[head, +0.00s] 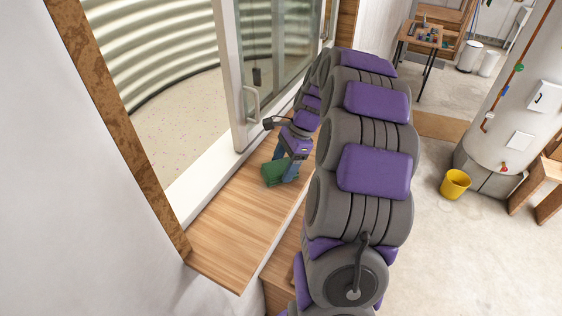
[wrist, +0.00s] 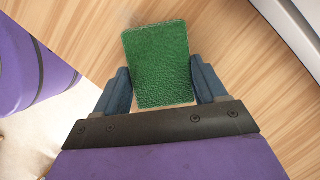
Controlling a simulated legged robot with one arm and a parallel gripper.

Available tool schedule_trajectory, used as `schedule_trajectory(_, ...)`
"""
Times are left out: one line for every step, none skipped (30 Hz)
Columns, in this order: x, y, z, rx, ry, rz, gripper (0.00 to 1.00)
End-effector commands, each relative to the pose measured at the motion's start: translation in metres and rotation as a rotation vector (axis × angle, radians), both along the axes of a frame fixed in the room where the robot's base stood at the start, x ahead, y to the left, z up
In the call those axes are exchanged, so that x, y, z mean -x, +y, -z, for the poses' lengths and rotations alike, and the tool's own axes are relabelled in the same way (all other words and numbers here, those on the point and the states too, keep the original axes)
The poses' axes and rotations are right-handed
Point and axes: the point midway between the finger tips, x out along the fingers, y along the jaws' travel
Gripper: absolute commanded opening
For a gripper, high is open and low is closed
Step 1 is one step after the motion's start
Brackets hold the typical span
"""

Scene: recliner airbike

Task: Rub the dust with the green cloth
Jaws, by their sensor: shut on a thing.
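The green cloth (wrist: 158,50) is a thick block-like pad between the two blue fingers of my gripper (wrist: 160,68). The gripper is shut on its near part, and the far part sticks out ahead of the fingers. In the head view the cloth (head: 271,175) is low at the wooden sill (head: 225,232), below my gripper (head: 286,172). I cannot tell whether its underside touches the wood. A faint greyish smudge (wrist: 130,17) shows on the wood just beyond the cloth's far edge; it may be the dust. Any dust under the cloth is hidden.
The open window frame (head: 233,75) and its handle (head: 250,100) stand close to my gripper on the left. The sill is bare toward the near end. A yellow bucket (head: 455,184) and a large white tank (head: 510,90) stand on the floor to the right.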

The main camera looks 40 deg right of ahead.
Motion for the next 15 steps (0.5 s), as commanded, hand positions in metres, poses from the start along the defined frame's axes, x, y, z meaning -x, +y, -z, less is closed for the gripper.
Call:
schedule_trajectory(0.001,0.000,0.000,0.000,-0.001,0.000,0.30)
schedule_trajectory(0.001,0.000,0.000,0.000,0.000,0.000,0.30)
schedule_trajectory(0.002,0.000,0.000,0.001,-0.001,0.000,0.30)
schedule_trajectory(0.003,0.000,0.000,0.001,-0.001,0.000,0.30)
schedule_trajectory(0.003,0.000,0.000,0.001,-0.001,0.000,0.30)
schedule_trajectory(0.005,-0.001,0.001,0.001,-0.001,0.000,0.30)
schedule_trajectory(0.006,-0.001,0.001,0.002,-0.001,0.001,0.30)
schedule_trajectory(0.008,-0.001,0.001,0.002,-0.002,0.000,0.30)
schedule_trajectory(0.010,-0.001,0.001,0.002,-0.003,0.000,0.30)
schedule_trajectory(0.011,-0.001,0.002,0.002,-0.003,0.000,0.30)
schedule_trajectory(0.013,-0.001,0.002,0.003,-0.002,0.000,0.30)
schedule_trajectory(0.014,-0.001,0.002,0.003,-0.002,0.000,0.30)
schedule_trajectory(0.014,-0.001,0.002,0.003,-0.002,0.000,0.30)
schedule_trajectory(0.014,-0.002,0.002,0.003,-0.002,0.000,0.30)
schedule_trajectory(0.013,-0.002,0.002,0.003,-0.001,0.000,0.30)
